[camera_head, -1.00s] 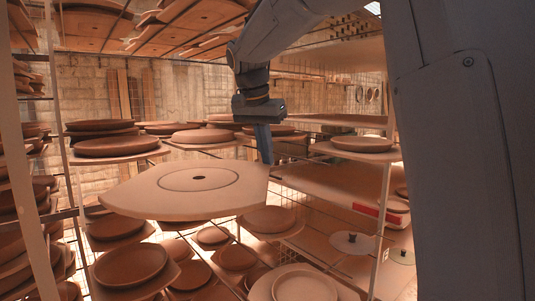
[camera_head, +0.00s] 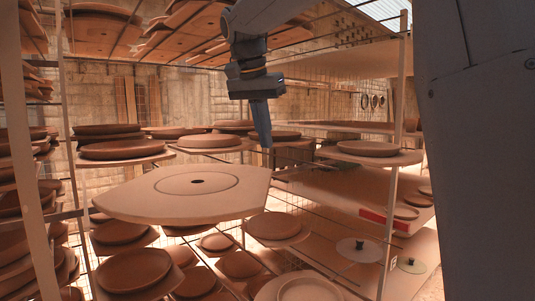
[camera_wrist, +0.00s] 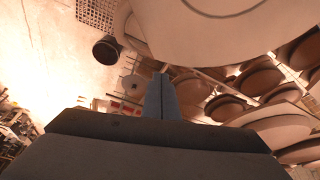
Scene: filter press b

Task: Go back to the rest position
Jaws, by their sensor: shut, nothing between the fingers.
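My gripper (camera_head: 263,140) hangs from my arm in the upper middle of the head view, fingers pointing down. Its fingers are together with nothing between them. It is above and behind the right end of a pale board (camera_head: 150,203) with a round disc outline and a dark centre hole. In the wrist view, my gripper (camera_wrist: 160,78) shows its closed fingers at the centre, and a large pale round surface (camera_wrist: 215,28) fills the top.
Racks with several round clay plates (camera_head: 122,149) stand at left and centre. A rack post (camera_head: 394,170) with shelves stands at right. A red-marked item (camera_head: 384,219) lies on a right shelf.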

